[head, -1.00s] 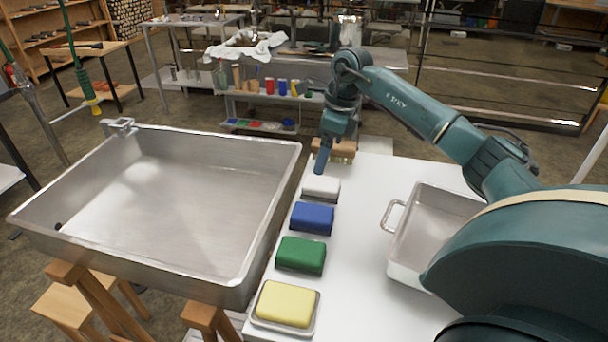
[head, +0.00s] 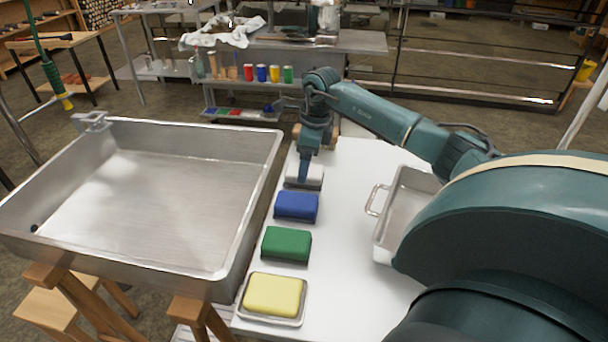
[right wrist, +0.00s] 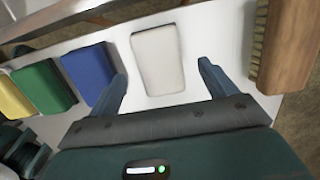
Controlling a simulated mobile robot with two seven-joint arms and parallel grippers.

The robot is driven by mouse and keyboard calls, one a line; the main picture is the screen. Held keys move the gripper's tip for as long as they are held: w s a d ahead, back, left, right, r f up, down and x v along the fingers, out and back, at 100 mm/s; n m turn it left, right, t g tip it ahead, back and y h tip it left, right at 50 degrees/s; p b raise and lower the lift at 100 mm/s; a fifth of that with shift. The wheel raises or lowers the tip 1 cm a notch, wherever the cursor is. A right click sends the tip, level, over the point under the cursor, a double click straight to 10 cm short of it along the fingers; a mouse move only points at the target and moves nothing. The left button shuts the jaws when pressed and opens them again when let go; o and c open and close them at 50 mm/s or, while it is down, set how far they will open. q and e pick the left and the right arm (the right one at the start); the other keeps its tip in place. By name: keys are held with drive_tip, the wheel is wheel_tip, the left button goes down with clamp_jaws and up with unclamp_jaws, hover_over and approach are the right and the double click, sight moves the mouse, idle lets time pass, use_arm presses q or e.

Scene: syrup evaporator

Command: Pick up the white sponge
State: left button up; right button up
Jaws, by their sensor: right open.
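The white sponge (head: 312,181) lies on the white table behind the blue sponge and is partly hidden by my right gripper in the head view. In the right wrist view the white sponge (right wrist: 157,58) lies just ahead of and between the fingertips. My right gripper (right wrist: 162,72) is open and empty, with one finger on each side of the sponge's near end. In the head view the right gripper (head: 303,180) points down over the sponge. My left gripper is not in view.
A blue sponge (head: 296,206), a green sponge (head: 286,244) and a yellow sponge (head: 273,295) on a tray line the table's left edge. A wooden brush (right wrist: 288,45) lies beyond the white sponge. A metal pan (head: 385,240) stands right; a large evaporator pan (head: 150,200) stands left.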

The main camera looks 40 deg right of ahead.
wheel_tip(320, 180, down, 3)
drive_tip(key=shift+w+a+f, duration=0.1)
drive_tip(key=shift+w+f, duration=0.05)
drive_tip(key=shift+f, duration=0.05)
drive_tip(key=c, duration=1.1)
